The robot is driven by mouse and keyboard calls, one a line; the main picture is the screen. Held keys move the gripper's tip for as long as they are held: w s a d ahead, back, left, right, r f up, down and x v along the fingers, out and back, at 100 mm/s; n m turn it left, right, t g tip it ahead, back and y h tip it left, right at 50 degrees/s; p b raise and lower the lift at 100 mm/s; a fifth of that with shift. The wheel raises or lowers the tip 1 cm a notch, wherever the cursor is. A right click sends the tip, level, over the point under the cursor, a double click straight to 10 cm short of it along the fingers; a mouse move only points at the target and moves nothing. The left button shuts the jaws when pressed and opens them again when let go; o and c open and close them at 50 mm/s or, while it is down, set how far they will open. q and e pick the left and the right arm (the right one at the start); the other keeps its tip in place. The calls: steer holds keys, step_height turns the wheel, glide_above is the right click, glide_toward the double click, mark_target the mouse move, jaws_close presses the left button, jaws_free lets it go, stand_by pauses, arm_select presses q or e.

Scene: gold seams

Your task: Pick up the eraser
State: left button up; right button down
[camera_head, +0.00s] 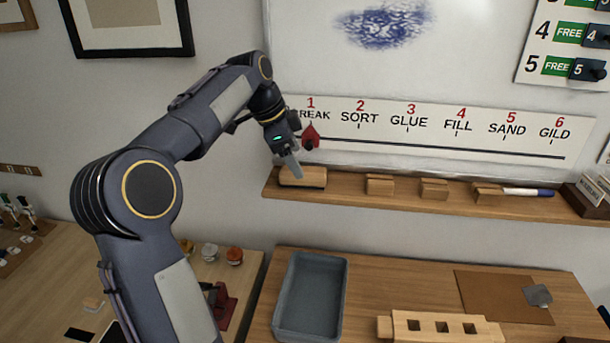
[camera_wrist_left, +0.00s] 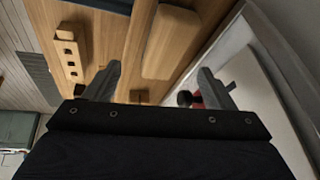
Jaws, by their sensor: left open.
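The eraser (camera_head: 303,178), a block with a light wooden top and a darker underside, lies at the left end of the wooden ledge (camera_head: 345,197) under the whiteboard. My left gripper (camera_head: 293,168) is at the eraser's upper left side, fingers pointing down. In the left wrist view the eraser (camera_wrist_left: 171,43) lies ahead, between the lines of the two spread fingers (camera_wrist_left: 158,72), with nothing held. I cannot tell whether a finger touches it. My right gripper is in neither view.
A red pointer (camera_head: 310,136) on the whiteboard strip is close to the left gripper. Wooden blocks (camera_head: 380,185) and a blue-capped marker (camera_head: 528,192) are farther right along the ledge. Below are a grey tray (camera_head: 337,300) and a slotted wooden block (camera_head: 440,328).

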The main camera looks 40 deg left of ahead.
mark_target(315, 178)
arm_select(q)
steer(key=x, duration=0.3)
steer(key=a+p+x, duration=0.1)
steer(key=shift+w+d+f, duration=0.15)
steer(key=shift+w+f, duration=0.05)
steer(key=shift+f, duration=0.15)
steer(key=shift+w+d+f, duration=0.15)
steer(key=shift+f, duration=0.25)
steer(key=shift+f, duration=0.2)
steer(key=c, duration=1.2)
